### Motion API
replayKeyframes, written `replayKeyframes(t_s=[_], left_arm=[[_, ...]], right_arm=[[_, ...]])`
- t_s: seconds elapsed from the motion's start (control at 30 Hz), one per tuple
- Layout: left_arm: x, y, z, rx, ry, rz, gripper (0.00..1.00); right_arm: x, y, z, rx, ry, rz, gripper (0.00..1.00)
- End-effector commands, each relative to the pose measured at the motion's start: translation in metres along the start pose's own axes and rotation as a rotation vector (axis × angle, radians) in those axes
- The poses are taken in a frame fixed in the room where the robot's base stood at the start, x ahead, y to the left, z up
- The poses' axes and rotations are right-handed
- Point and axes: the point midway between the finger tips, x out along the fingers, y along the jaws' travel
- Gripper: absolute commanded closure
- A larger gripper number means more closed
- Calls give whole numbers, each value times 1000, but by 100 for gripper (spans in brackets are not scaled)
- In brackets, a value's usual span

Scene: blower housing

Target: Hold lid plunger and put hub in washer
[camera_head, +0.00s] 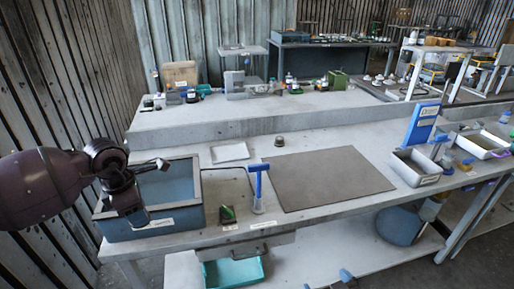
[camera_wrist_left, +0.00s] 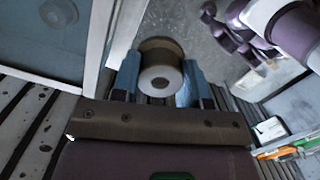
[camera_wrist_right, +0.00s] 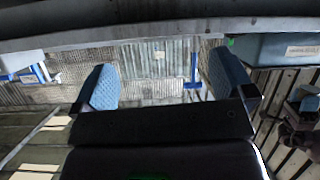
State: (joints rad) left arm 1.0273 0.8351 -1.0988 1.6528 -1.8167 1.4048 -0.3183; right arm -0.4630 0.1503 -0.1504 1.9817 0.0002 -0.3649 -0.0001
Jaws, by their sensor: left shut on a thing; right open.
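The washer (camera_head: 165,222) is a blue-grey open-topped box at the left of the bench, with a blue interior. My left gripper (camera_head: 136,212) is at its front left part. In the left wrist view its blue pads (camera_wrist_left: 158,88) are shut on a round knob (camera_wrist_left: 160,80) with a pale ringed end, which appears to be the lid plunger. A small dark round part (camera_head: 279,141), possibly the hub, stands on the bench behind the grey mat. My right gripper (camera_wrist_right: 160,85) is open and empty; its blue tips show low in the head view (camera_head: 332,280).
A grey mat (camera_head: 320,180) lies mid-bench, clear on top. A blue-handled tool (camera_head: 259,185) stands upright and a small green item (camera_head: 228,214) lies right of the washer. A metal bin (camera_head: 415,167) is farther right. A teal tray (camera_head: 234,272) is below the bench.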

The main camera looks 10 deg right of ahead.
Motion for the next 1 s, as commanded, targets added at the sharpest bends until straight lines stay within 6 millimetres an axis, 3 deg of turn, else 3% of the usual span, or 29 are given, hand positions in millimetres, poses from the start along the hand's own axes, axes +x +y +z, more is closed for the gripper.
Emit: replayKeyframes(t_s=[0.03, 0.4, 1.0], left_arm=[[0, 0, 0, 0, 0, 1, 95], [0, 0, 0, 0, 0, 1, 95], [0, 0, 0, 0, 0, 0, 95]], right_arm=[[12, -1, -22, -10, 42, -8, 0], [76, -16, -152, -63, 263, -65, 0], [138, -52, -336, -95, 317, -166, 0]])
